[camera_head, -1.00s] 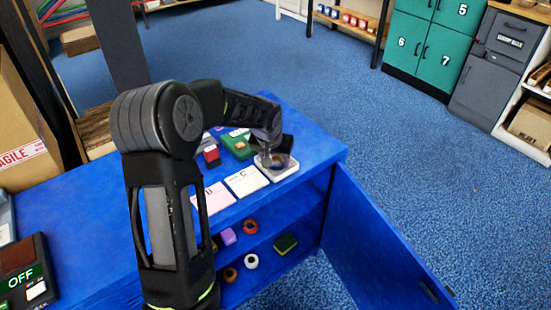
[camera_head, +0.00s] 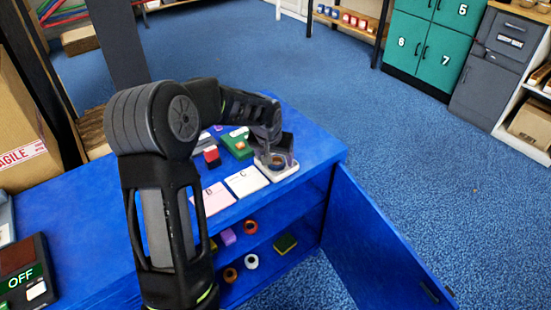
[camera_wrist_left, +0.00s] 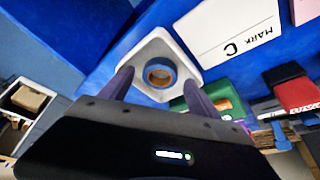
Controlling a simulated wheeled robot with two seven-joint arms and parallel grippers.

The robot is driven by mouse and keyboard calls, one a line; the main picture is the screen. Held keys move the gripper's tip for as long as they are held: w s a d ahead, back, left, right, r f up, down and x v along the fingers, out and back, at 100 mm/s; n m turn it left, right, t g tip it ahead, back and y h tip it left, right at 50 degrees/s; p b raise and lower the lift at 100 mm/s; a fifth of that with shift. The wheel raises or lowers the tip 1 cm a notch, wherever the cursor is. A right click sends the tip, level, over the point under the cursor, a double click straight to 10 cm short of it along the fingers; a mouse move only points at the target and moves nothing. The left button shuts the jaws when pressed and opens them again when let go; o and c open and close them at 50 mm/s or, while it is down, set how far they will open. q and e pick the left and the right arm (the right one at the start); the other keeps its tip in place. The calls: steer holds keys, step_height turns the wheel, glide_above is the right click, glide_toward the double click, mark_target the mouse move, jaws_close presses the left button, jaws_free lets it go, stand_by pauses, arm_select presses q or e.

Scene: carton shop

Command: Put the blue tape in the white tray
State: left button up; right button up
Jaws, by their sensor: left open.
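The blue tape (camera_wrist_left: 159,74) is a small ring, blue outside with a brown core. In the left wrist view it lies inside the white tray (camera_wrist_left: 185,56), a shallow square dish with rounded corners. The tray (camera_head: 290,172) stands on the blue cabinet top near its right end. My left gripper (camera_wrist_left: 158,80) is open, with one finger on each side of the tape; I cannot tell whether they touch it. In the head view the left gripper (camera_head: 275,158) is over the tray and partly hides the tape. My right gripper is not in view.
A white card marked C (camera_head: 247,181) and a pink card (camera_head: 214,198) lie left of the tray. A green box (camera_head: 236,146) and a red block (camera_head: 211,155) stand behind them. The cabinet door (camera_head: 385,240) hangs open at right; shelves below hold tape rolls and a sponge (camera_head: 285,244).

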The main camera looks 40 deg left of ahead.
arm_select(q)
steer(key=v, duration=1.1)
steer(key=shift+d, duration=0.1)
steer(key=w+d+f+m+t+h+p, duration=0.1)
steer(key=d+f+m+t+h+p, duration=0.2)
steer(key=d+f, duration=1.45)
steer(key=s+d+f+g+h+p, duration=0.1)
steer(key=s+d+f, duration=0.3)
steer(key=s, duration=0.4)
steer(key=s+d+f+g+p, duration=0.1)
steer(key=s+d+f+g, duration=0.2)
steer(key=s+d, duration=0.4)
steer(key=s+d+f+n+g+h+p, duration=0.1)
steer(key=s+d+f, duration=0.4)
steer(key=s, duration=0.5)
steer(key=shift+d+f+g+h, duration=0.25)
steer(key=shift+g+h, duration=0.05)
steer(key=shift+g, duration=0.5)
